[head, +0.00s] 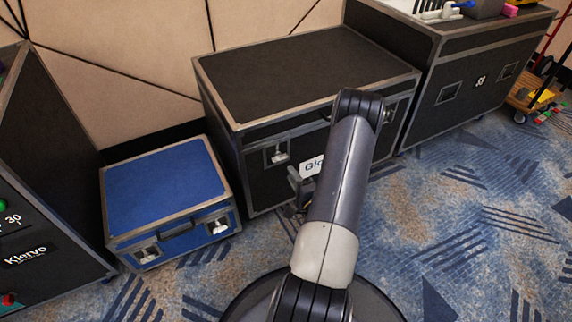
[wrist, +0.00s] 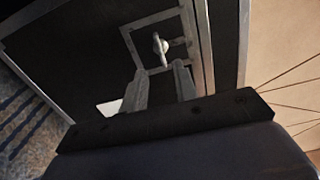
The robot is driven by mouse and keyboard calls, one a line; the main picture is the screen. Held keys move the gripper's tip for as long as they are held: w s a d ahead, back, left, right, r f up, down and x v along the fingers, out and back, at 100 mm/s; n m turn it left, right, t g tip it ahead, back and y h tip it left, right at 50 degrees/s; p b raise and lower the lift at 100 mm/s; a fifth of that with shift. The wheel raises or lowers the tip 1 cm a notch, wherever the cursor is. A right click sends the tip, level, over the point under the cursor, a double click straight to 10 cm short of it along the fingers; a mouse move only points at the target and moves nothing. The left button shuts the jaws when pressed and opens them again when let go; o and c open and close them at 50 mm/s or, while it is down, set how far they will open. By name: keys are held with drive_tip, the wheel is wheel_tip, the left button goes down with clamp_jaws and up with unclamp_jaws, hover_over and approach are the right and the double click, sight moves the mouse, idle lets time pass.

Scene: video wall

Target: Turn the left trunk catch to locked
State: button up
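The black trunk (head: 300,75) with metal edges stands closed in the middle of the head view. Its left catch (head: 279,154) is a pale twist knob in a square recessed plate on the front. In the wrist view the left catch (wrist: 161,45) lies just beyond my fingertips, its knob roughly parallel to the lid seam. The right catch (head: 390,112) is partly visible beside my arm. My gripper (wrist: 161,70) is open and empty, its fingers pointing at the catch without visible contact. In the head view my gripper (head: 298,185) is partly hidden by my arm.
A blue case (head: 165,185) stands left of the trunk, close to it. A tall black case (head: 40,180) is at far left, another black case (head: 470,85) at right. A cart (head: 540,95) is at far right. Carpet (head: 470,230) is clear in front.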

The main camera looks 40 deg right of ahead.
sight(281, 160)
drive_tip(key=v, duration=0.3)
drive_tip(key=shift+s, duration=0.15)
drive_tip(key=shift+n, duration=0.5)
drive_tip(key=b+x, duration=0.2)
drive_tip(key=x, duration=0.9)
drive_tip(key=shift+s, duration=0.1)
